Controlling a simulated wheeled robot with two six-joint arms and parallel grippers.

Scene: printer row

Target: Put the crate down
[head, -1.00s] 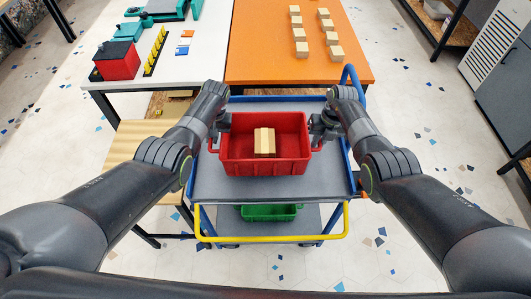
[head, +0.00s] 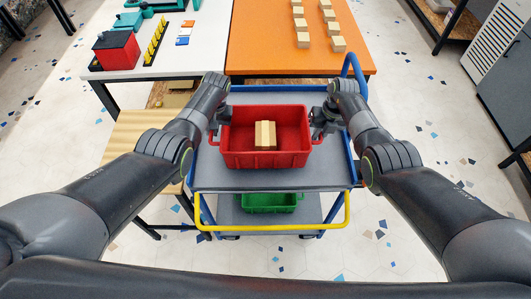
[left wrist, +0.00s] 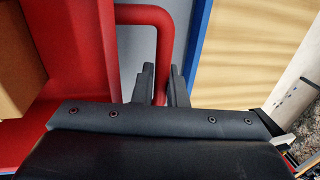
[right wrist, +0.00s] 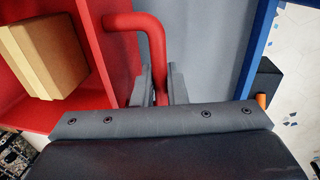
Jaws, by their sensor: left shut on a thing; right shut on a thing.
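The red crate (head: 265,159) is over the grey top shelf of the trolley (head: 270,181) in the head view, upright, with wooden blocks (head: 265,134) inside. I cannot tell whether its bottom touches the shelf. My left gripper (head: 217,126) is shut on the crate's left handle; the red handle also shows between its fingers in the left wrist view (left wrist: 160,90). My right gripper (head: 318,126) is shut on the right handle, which passes between its fingers in the right wrist view (right wrist: 160,85).
A green crate (head: 270,204) is on the trolley's lower shelf. The trolley has a yellow bar (head: 275,227) in front and blue rails. Behind are a white table (head: 205,62) and an orange table (head: 280,62) with several wooden blocks. A wooden bench (head: 135,140) stands left.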

